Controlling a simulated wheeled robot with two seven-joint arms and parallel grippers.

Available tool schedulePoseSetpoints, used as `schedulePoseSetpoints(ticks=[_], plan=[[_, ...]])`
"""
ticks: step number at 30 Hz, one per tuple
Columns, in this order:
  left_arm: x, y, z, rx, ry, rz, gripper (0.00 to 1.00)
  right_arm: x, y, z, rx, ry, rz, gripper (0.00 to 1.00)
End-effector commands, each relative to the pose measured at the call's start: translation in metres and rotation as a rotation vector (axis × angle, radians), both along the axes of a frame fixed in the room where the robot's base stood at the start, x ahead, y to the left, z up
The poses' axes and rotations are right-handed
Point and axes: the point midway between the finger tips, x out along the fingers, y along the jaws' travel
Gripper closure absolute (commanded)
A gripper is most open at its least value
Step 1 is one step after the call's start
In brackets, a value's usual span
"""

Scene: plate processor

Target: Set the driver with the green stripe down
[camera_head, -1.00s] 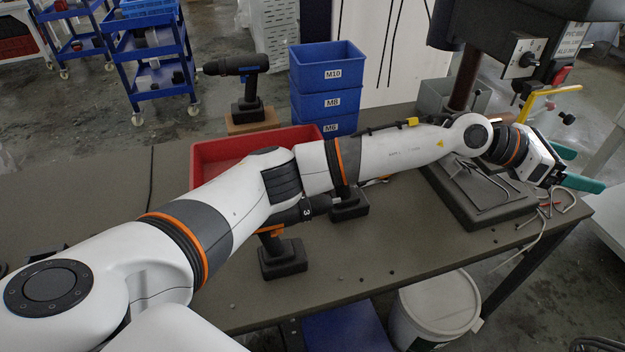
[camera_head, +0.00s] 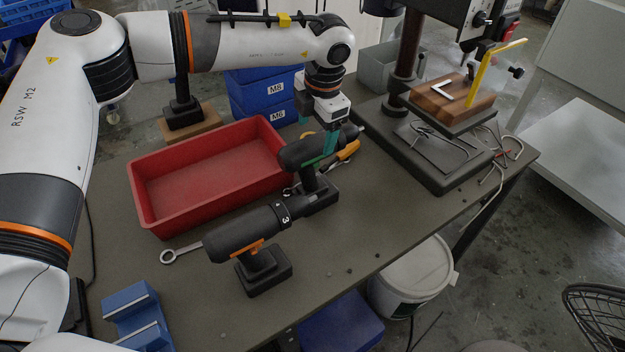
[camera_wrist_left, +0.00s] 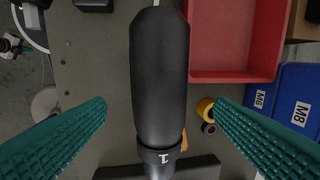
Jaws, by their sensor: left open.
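A black driver with a green stripe (camera_head: 303,151) stands upright on its battery foot on the table, right of the red tray. In the left wrist view this driver (camera_wrist_left: 160,75) fills the middle, with a "1" on its collar. My left gripper (camera_head: 320,142) is above and around it, its teal fingers pointing down. In the left wrist view my left gripper (camera_wrist_left: 161,106) is open, with a finger on each side of the driver and gaps between. Its handle is mostly hidden from above. My right gripper is not in view.
Another driver (camera_head: 245,232), with an orange trigger and a "3", stands in front. The red tray (camera_head: 150,200), blue bins (camera_head: 262,92), a wrench (camera_head: 180,252), a blue holder (camera_head: 135,310) and a drill press base (camera_head: 425,165) with a wooden block (camera_head: 450,98) surround it. Front right table is fairly clear.

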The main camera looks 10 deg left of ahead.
Motion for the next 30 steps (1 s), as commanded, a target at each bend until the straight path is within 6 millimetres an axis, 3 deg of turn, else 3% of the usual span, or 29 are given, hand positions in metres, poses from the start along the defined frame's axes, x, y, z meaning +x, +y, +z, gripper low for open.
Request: schedulePoseSetpoints(ticks=[7,15,23,24,30], plan=[[0.001,0.003,-0.019,0.002,0.002,-0.002,0.23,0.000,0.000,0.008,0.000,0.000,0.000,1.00],[0.003,0.009,-0.056,0.000,0.000,-0.002,0.23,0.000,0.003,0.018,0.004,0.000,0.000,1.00],[0.004,0.009,-0.060,-0.001,-0.001,-0.002,0.23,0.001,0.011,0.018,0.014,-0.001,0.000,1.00],[0.004,0.009,-0.060,-0.001,-0.001,-0.002,0.25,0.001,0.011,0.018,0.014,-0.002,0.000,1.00],[0.004,0.009,-0.060,-0.001,-0.001,-0.002,0.57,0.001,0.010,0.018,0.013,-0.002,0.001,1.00]])
